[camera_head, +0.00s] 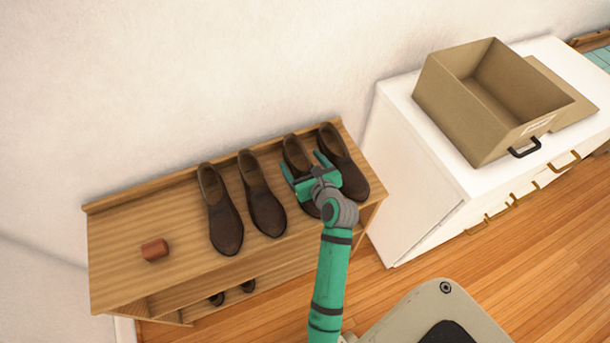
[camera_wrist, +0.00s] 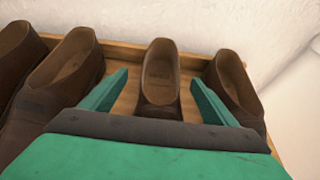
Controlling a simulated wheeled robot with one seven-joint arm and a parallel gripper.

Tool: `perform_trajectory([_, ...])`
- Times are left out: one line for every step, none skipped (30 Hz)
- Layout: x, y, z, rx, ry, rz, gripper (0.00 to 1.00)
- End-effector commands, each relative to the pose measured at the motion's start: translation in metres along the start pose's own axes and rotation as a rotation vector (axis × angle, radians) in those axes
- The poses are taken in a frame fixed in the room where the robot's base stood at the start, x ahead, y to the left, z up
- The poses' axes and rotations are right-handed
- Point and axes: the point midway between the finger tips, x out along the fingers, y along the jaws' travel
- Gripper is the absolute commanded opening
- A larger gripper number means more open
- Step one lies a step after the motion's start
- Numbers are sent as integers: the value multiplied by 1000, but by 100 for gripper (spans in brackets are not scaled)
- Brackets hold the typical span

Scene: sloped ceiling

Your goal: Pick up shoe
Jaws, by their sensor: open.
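Several brown leather shoes stand in a row on top of a wooden shoe rack (camera_head: 125,215). My gripper (camera_head: 302,172) is open above the third shoe from the left (camera_head: 292,152). In the wrist view that shoe (camera_wrist: 160,82) shows between my two green fingers (camera_wrist: 156,90), with its heel end visible and its toe hidden under the gripper. The rightmost shoe (camera_head: 343,165) lies just right of the right finger. The two left shoes (camera_head: 219,215) and (camera_head: 262,198) stand apart to the left. Contact between fingers and shoe cannot be made out.
A small reddish-brown cup (camera_head: 155,250) lies on the rack's left part, with bare wood around it. More shoes (camera_head: 232,293) sit on the lower shelf. A white cabinet (camera_head: 415,170) on the right carries an open cardboard box (camera_head: 460,110). A wall stands behind.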

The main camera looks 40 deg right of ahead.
Motion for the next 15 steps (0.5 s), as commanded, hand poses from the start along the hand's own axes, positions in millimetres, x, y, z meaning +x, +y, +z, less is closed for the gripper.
perform_trajectory([5, 0, 0, -1, 0, 0, 81])
perform_trajectory([7, 0, 0, -1, 0, 0, 81])
perform_trajectory([9, 0, 0, -1, 0, -1, 81])
perform_trajectory([10, 0, 0, -1, 0, -1, 81])
perform_trajectory([10, 0, 0, -1, 0, -1, 81])
perform_trajectory([10, 0, 0, -1, 0, -1, 81])
perform_trajectory([10, 0, 0, -1, 0, -1, 81])
perform_trajectory([10, 0, 0, 0, 0, -1, 81])
perform_trajectory([10, 0, 0, 0, 0, -1, 81])
perform_trajectory([10, 0, 0, 0, 0, -1, 81])
perform_trajectory([10, 0, 0, 0, 0, -1, 79])
perform_trajectory([10, 0, 0, 0, 0, -1, 69])
perform_trajectory([10, 0, 0, 0, 0, -1, 62])
perform_trajectory([10, 0, 0, 0, 0, -1, 55])
perform_trajectory([10, 0, 0, 0, 0, -1, 45])
